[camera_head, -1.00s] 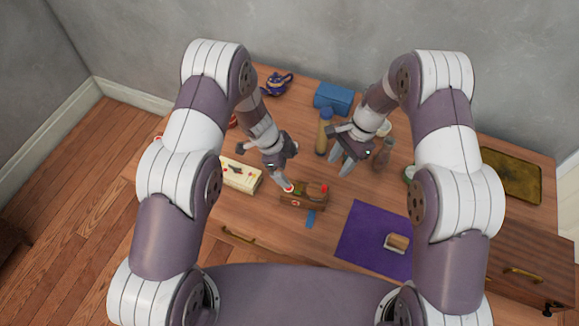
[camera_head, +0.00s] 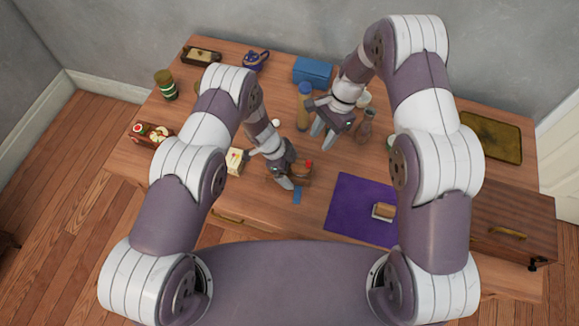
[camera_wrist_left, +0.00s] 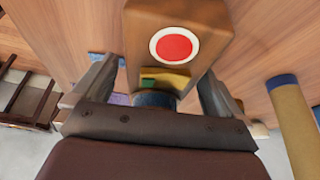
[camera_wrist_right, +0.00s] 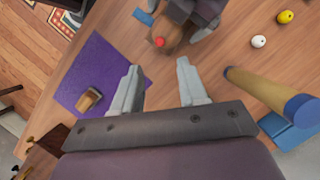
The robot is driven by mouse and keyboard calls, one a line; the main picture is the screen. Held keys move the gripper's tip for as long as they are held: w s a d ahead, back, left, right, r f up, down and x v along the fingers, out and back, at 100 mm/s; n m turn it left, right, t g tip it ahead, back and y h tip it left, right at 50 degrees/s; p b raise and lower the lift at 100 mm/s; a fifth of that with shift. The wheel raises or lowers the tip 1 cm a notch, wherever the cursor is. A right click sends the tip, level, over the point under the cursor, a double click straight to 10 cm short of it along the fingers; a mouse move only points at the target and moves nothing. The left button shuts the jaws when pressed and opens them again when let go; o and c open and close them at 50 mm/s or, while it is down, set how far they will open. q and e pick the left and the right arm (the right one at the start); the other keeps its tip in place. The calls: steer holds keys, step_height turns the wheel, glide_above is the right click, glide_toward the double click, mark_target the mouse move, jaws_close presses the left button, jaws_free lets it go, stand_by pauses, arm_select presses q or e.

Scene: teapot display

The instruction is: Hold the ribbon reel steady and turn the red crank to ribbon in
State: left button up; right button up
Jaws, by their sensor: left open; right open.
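The ribbon reel is a brown wooden box (camera_head: 304,178), partly hidden behind my left gripper in the head view. A strip of blue ribbon (camera_head: 297,195) lies at its front. The red crank knob (camera_head: 309,163) is on its top and also shows in the right wrist view (camera_wrist_right: 160,42). My left gripper (camera_head: 287,184) is open at the reel. In the left wrist view the box end with a red-and-white disc (camera_wrist_left: 174,46) sits between its spread fingers (camera_wrist_left: 158,80); contact cannot be told. My right gripper (camera_head: 323,134) is open and empty, behind and right of the reel.
A tan cylinder with a blue cap (camera_head: 303,108) stands close left of my right gripper. A brown vase (camera_head: 365,127) is on its right. A purple mat (camera_head: 350,211) lies right of the reel. A cream box (camera_head: 235,161) is left of my left gripper.

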mark_target(309, 161)
arm_select(q)
steer(key=c, duration=1.2)
steer(key=shift+c, duration=0.6)
arm_select(e)
steer(key=shift+c, duration=1.2)
steer(key=a+n, duration=0.1)
steer(key=s+a+r+n, duration=0.1)
steer(key=s+a+r+n+h, duration=0.1)
steer(key=a, duration=0.1)
steer(key=shift+a+r+n, duration=0.1)
steer(key=shift+r+n, duration=0.1)
steer(key=shift+n, duration=0.1)
steer(key=shift+c, duration=0.2)
arm_select(q)
steer(key=shift+a+r, duration=0.1)
steer(key=shift+s, duration=0.1)
arm_select(e)
steer(key=f+n, duration=0.3)
steer(key=f, duration=0.1)
steer(key=f+n+t+h, duration=0.1)
steer(key=f+n, duration=0.2)
steer(key=f, duration=0.1)
steer(key=d+f+n+t+h, duration=0.1)
steer(key=f+n, duration=0.2)
steer(key=f, duration=0.1)
steer(key=shift+s+f, duration=0.1)
steer(key=shift+s, duration=0.05)
steer(key=shift+a, duration=0.1)
jaws_close()
